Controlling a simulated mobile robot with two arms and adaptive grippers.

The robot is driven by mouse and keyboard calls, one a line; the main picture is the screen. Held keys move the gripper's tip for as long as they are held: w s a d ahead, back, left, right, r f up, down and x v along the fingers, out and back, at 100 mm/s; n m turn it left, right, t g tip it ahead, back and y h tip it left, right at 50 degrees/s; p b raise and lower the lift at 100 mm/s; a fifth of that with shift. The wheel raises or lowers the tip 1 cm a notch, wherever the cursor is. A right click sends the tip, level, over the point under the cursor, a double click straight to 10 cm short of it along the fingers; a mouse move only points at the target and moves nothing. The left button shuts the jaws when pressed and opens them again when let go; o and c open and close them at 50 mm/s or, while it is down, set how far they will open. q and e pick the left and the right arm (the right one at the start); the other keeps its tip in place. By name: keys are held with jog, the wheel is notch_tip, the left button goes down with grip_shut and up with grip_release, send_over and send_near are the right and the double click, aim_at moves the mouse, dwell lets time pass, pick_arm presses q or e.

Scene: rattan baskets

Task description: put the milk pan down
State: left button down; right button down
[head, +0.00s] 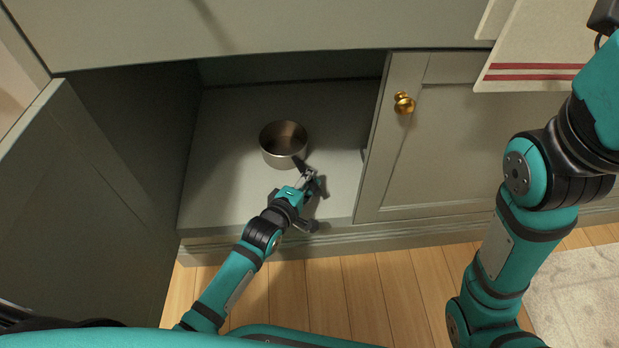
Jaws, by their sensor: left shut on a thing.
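The milk pan (284,152) is a small round metal pot inside the open cabinet compartment. It is upright and looks empty, at or just above the compartment floor (225,185); I cannot tell whether it touches. Its short dark handle points toward the lower right. My left gripper (306,176) reaches in from the front and is shut on the handle, at the pan's lower right. The fingers partly hide the handle. My right arm stands at the right of the head view, and its gripper is outside the picture.
An open cabinet door (75,200) stands at the left. A closed door (450,150) with a brass knob (404,103) bounds the opening at the right. A striped towel (530,45) hangs at upper right. The compartment floor around the pan is clear.

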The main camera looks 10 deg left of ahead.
pick_arm(q)
jog(key=c, duration=1.3)
grip_release()
jog(key=shift+o, duration=0.5)
jog(key=shift+f, duration=0.15)
jog(key=shift+s, duration=0.15)
jog(key=v, duration=0.7)
jog(key=shift+s+r, duration=0.1)
jog(key=shift+r, duration=0.1)
